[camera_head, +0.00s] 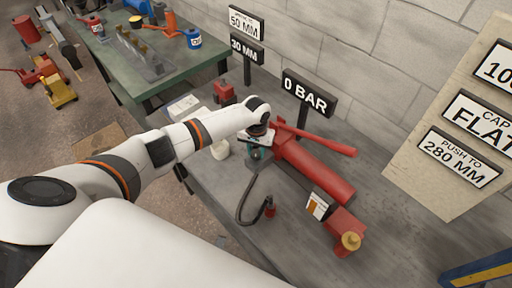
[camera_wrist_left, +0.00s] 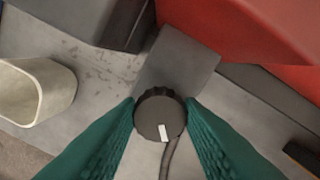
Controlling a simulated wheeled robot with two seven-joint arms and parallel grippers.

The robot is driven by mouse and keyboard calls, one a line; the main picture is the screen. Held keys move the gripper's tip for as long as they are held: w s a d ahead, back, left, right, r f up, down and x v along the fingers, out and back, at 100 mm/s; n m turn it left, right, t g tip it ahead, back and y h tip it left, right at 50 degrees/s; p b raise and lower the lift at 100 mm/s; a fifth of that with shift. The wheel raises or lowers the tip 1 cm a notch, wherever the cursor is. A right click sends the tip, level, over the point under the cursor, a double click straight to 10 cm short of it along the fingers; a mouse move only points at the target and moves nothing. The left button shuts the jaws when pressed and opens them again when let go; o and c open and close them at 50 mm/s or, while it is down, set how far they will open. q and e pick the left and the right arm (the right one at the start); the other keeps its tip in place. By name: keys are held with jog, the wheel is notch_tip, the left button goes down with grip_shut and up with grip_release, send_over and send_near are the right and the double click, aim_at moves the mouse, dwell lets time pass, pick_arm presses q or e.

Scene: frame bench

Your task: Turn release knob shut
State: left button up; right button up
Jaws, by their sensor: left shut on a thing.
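The release knob (camera_wrist_left: 160,115) is a dark round knob with a white mark, seen from above in the left wrist view. The mark points toward the bottom of that picture. My left gripper (camera_wrist_left: 160,112) has its green fingers on both sides of the knob, shut on it. The pump's red lever (camera_head: 318,138) runs off to the right. My right gripper is not in view.
A sign reading 0 BAR (camera_head: 308,93) stands behind the pump. A black hose (camera_head: 241,200) curls on the grey bench in front. A pale cup (camera_wrist_left: 38,90) stands left of the knob. A red block with a brass fitting (camera_head: 350,240) lies at right.

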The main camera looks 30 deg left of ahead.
aim_at(256, 152)
pick_arm(q)
jog(key=m+p, duration=0.1)
jog(key=m, duration=0.3)
jog(key=shift+r+m, duration=0.1)
jog(key=shift+m, duration=0.2)
jog(key=shift+w+m, duration=0.1)
jog(key=shift+m, duration=1.6)
jog(key=o, duration=1)
jog(key=shift+c, duration=0.2)
jog(key=shift+r, duration=0.1)
notch_tip(256, 152, up, 12)
jog(key=b, duration=0.1)
